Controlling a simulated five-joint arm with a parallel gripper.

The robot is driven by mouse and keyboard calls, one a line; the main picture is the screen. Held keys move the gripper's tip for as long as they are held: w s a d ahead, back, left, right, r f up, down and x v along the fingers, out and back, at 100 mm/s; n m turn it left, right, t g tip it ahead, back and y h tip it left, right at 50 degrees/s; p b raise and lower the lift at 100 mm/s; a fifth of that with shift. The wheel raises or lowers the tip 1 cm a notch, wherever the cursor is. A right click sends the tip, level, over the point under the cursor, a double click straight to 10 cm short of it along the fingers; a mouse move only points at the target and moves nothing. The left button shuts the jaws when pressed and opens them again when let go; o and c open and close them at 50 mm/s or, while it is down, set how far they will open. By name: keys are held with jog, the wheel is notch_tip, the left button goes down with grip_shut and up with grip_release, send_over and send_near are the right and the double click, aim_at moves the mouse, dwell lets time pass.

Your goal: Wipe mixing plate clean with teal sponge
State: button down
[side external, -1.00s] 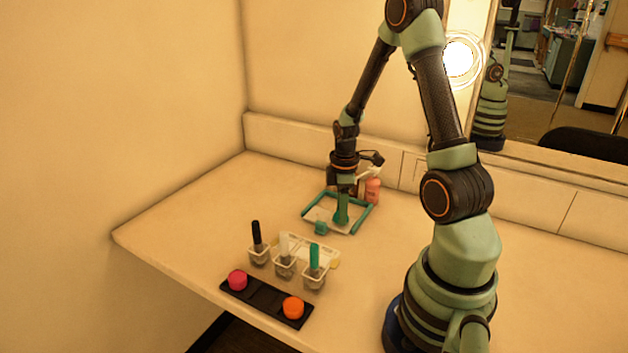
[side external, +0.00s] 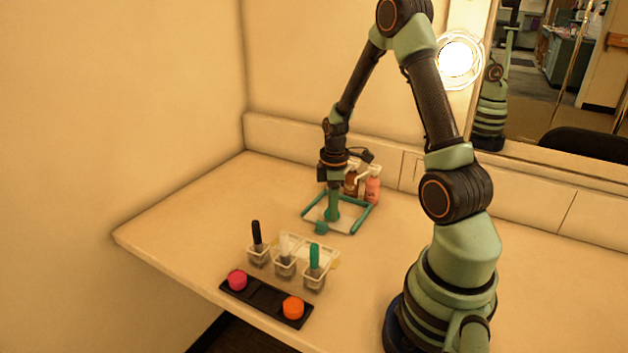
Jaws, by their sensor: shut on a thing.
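The mixing plate (side external: 347,224) is a pale square panel inside a teal frame, lying flat near the middle of the counter. My gripper (side external: 332,215) points straight down over the left-middle of the plate. It is shut on the teal sponge (side external: 332,216), which is small and hard to tell from the green fingers; it appears to be at the plate's surface, but I cannot tell contact for sure. A teal block (side external: 321,227) sits at the frame's front edge. Any marks on the plate are too small to make out.
A brown bottle (side external: 351,185) and a pink bottle (side external: 373,188) stand behind the plate. In front are three clear cups (side external: 285,267) with black, white and teal sticks, and a black tray (side external: 266,299) with pink and orange pots. The counter's left side is clear.

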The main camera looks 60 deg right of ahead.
jog(key=shift+w+d, duration=0.2)
jog(key=shift+w, duration=2.1)
jog(key=shift+s+f, duration=0.2)
jog(key=shift+s, duration=1.45)
jog(key=shift+s+a+r, duration=0.1)
jog(key=shift+s, duration=1.25)
jog(key=shift+s+r, duration=0.1)
jog(key=shift+s, duration=1.15)
jog(key=shift+w, duration=2.6)
jog(key=shift+w+a, duration=0.1)
jog(key=shift+w, duration=0.4)
